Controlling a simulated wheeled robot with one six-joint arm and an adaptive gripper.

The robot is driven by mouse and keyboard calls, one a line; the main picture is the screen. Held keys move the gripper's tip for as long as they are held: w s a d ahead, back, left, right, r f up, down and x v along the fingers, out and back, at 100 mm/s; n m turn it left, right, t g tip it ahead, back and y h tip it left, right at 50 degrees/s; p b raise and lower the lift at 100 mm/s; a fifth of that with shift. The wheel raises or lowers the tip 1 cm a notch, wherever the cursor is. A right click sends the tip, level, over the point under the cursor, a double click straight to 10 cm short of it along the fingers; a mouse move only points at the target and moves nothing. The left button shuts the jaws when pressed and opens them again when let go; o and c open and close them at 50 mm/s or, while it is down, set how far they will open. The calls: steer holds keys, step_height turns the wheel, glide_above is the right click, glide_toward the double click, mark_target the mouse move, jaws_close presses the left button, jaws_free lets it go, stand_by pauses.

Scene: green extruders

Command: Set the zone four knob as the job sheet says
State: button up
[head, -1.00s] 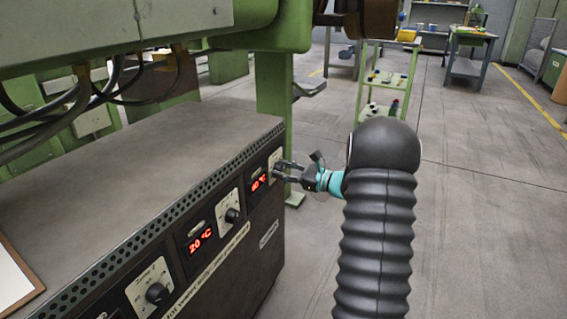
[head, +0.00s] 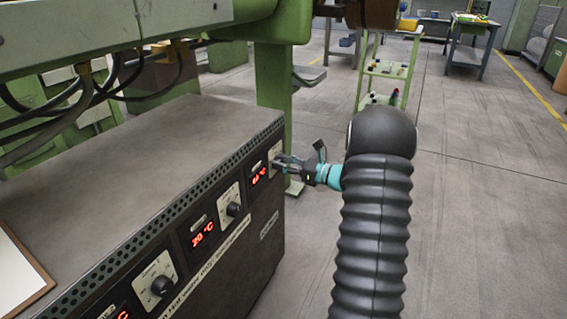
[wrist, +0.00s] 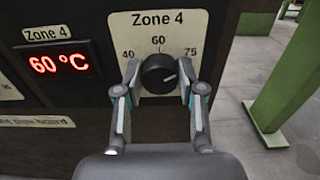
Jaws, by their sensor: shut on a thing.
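The zone four knob (wrist: 154,80) is a round black knob on a cream dial plate (wrist: 196,32) marked 40, 60 and 75. Its white pointer line points right and slightly up. My gripper (wrist: 159,70) is shut on the knob, one finger on each side. In the head view my gripper (head: 277,161) reaches the far right end of the control panel and hides the knob. The Zone 4 display (wrist: 60,63) reads 60 °C in red. A white sheet on a brown-edged board (head: 18,275) lies at the left edge, with no readable text in view.
The dark cabinet (head: 150,150) carries other zone knobs (head: 233,209) and displays (head: 203,235) along its front. A green post (head: 272,95) stands behind its far end. A green trolley (head: 388,68) stands farther back. The floor to the right is open.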

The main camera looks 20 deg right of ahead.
steer(key=o, duration=1.1)
steer(key=shift+o, duration=0.2)
steer(key=shift+d, duration=0.1)
steer(key=v, duration=1.2)
steer(key=shift+w, duration=0.1)
